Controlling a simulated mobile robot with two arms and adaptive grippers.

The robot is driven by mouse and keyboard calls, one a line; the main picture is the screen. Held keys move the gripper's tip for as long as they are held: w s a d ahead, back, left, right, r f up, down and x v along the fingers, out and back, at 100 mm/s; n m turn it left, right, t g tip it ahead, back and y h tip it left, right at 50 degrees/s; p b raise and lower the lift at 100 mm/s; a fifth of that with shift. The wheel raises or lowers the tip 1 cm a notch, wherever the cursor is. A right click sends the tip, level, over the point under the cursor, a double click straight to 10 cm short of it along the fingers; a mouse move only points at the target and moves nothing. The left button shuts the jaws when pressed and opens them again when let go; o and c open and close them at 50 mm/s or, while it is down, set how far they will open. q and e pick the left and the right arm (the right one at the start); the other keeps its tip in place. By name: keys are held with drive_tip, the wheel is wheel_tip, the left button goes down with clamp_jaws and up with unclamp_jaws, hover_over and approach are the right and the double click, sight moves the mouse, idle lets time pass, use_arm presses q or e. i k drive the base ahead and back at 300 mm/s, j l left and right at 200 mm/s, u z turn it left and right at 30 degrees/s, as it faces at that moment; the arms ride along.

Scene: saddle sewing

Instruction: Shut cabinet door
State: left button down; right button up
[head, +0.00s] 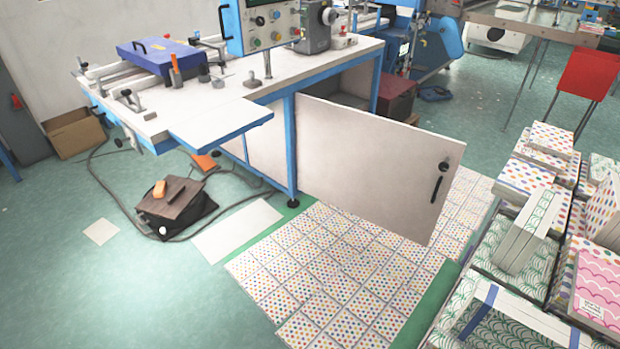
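The cabinet door (370,165) is a white panel hinged at its left edge on the blue-framed machine table (292,150). It stands open, swung out toward me and to the right. A black handle (437,188) and a round black lock (444,166) sit near its free right edge. Behind the door, part of the dark cabinet opening (345,85) shows under the tabletop. The rest of the opening is hidden by the door. Neither of my grippers is in view.
Stacks of patterned books (525,225) stand close on the right. Dotted sheets (330,265) cover the floor below the door. A black box with a pedal (172,200) and cables lie on the left floor. A dark red box (397,98) stands behind the door. Green floor is free at front left.

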sight(385, 172)
drive_tip(key=i+j+z, duration=0.2)
drive_tip(key=j+z, duration=0.25)
drive_tip(key=i+j+z, duration=0.1)
drive_tip(key=j, duration=0.35)
drive_tip(key=i+j+z, duration=0.1)
drive_tip(key=j, duration=0.3)
drive_tip(key=i+j+z, duration=0.15)
drive_tip(key=j, duration=0.3)
drive_tip(key=i+j+z, duration=0.1)
drive_tip(key=j, duration=0.4)
drive_tip(key=i+l, duration=0.05)
